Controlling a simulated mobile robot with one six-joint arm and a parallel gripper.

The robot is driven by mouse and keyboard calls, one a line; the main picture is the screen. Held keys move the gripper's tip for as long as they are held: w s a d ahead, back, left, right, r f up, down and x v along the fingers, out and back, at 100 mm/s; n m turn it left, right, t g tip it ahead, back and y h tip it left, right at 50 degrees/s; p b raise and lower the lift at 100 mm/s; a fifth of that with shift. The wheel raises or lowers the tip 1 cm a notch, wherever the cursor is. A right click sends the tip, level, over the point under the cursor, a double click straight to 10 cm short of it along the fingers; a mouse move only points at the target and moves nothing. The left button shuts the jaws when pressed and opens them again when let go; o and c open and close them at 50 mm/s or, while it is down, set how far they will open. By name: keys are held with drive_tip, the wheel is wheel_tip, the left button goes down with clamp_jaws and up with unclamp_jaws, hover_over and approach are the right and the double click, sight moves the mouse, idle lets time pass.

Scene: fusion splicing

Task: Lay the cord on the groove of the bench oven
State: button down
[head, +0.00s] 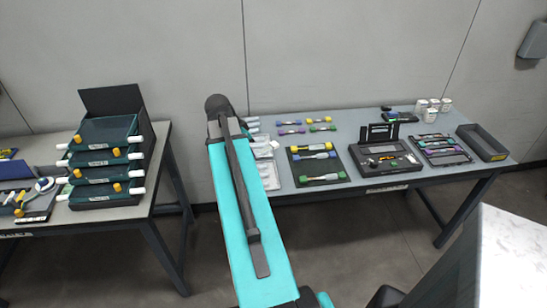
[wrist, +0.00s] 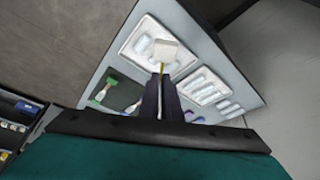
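Several cord-like pieces with coloured ends lie on the right-hand table, including a green-ended one (head: 322,179) on a black mat and a yellow-ended one (head: 312,148) above it. I cannot tell which is the task's cord. A black device with a raised back panel (head: 385,158) stands right of the mat; it may be the bench oven, and its groove is not clear. My gripper (wrist: 160,75) points over the table's left end, its dark fingers close together. A small yellow bit and a white block (wrist: 165,53) show at the tips; whether they are held is unclear.
White trays (wrist: 199,86) of small parts lie at the table's left end. A dark open bin (head: 484,143), white jars (head: 434,105) and a tool tray (head: 441,149) occupy its right side. A rack of stacked trays (head: 105,160) stands on the left table. Open floor lies in front.

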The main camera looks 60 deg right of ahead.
drive_tip(key=w+a+r+n+t, duration=0.2)
drive_tip(key=w+a+r+n, duration=0.15)
drive_tip(key=w+a, duration=0.7)
drive_tip(key=w+a+r+n+t, duration=0.1)
drive_tip(key=w+a+r+n, duration=0.25)
drive_tip(key=w+a, duration=0.7)
drive_tip(key=w+a+r+n+t+y, duration=0.1)
drive_tip(key=w+a+r+n+y, duration=0.1)
drive_tip(key=a+n, duration=0.5)
drive_tip(key=w+a+r+n+t+y, duration=0.2)
drive_tip(key=a+n, duration=0.5)
drive_tip(key=a, duration=1.2)
drive_tip(key=shift+w+a+r+n, duration=0.35)
drive_tip(key=shift+w+r, duration=0.1)
drive_tip(key=shift+r, duration=0.7)
drive_tip(key=shift+a, duration=0.1)
